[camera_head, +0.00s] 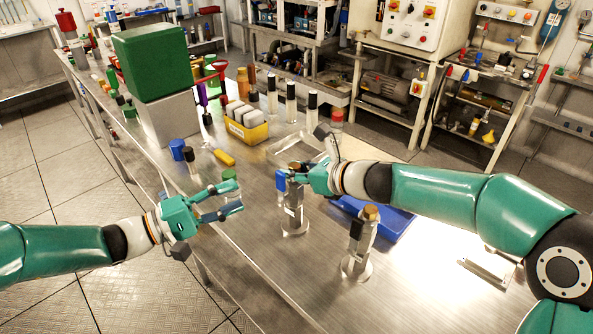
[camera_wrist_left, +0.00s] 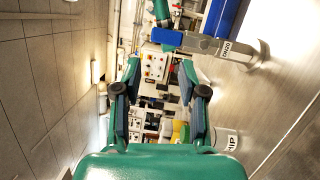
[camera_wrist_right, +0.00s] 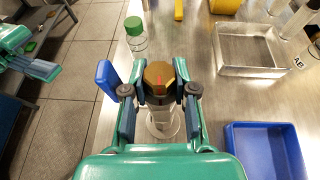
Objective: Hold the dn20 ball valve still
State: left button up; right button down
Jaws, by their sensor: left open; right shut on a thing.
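The dn20 ball valve (camera_head: 292,217) stands upright on a round foot on the steel bench, with a blue lever (camera_head: 281,181). My right gripper (camera_head: 302,178) is shut around its upper part. In the right wrist view, the brass hex top (camera_wrist_right: 158,78) sits between my right fingers, and the lever (camera_wrist_right: 107,78) sticks out at the left. In the left wrist view, the valve's grey body (camera_wrist_left: 205,44) with a DN20 label shows at the upper right. My left gripper (camera_head: 234,200) is open and empty, left of the valve and apart from it.
A similar fitting (camera_head: 357,250) with a brown top stands nearer the front. A blue tray (camera_head: 392,224) lies behind it. A green-capped jar (camera_wrist_right: 134,36) stands close to my left gripper. A metal tray (camera_wrist_right: 251,50) and yellow bin (camera_head: 246,130) are farther back.

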pick_arm(q)
jog(key=shift+c, duration=0.4)
jog(key=c, duration=0.5)
jog(key=r, duration=0.1)
jog(key=r+g+h, duration=0.1)
jog(key=r, duration=0.1)
jog(key=a+r+m+h, duration=0.1)
jog(key=r, duration=0.1)
jog(key=shift+w+r+g, duration=0.15)
jog(key=shift+w+g, duration=0.1)
jog(key=shift+g, duration=0.05)
grip_shut()
jog(key=w+a+r+m+g+h, duration=0.1)
jog(key=w+a+r+m+g, duration=0.2)
jog(key=r+m+g, duration=0.1)
jog(key=w+a+f+m+g+y, duration=0.1)
jog(key=w+a+f+g, duration=0.1)
jog(key=w+f, duration=0.3)
notch_tip(320, 180, down, 4)
jog(key=shift+w+a+r+m, duration=0.15)
jog(key=shift+w+a+m, duration=0.1)
jog(key=shift+a+m, duration=0.2)
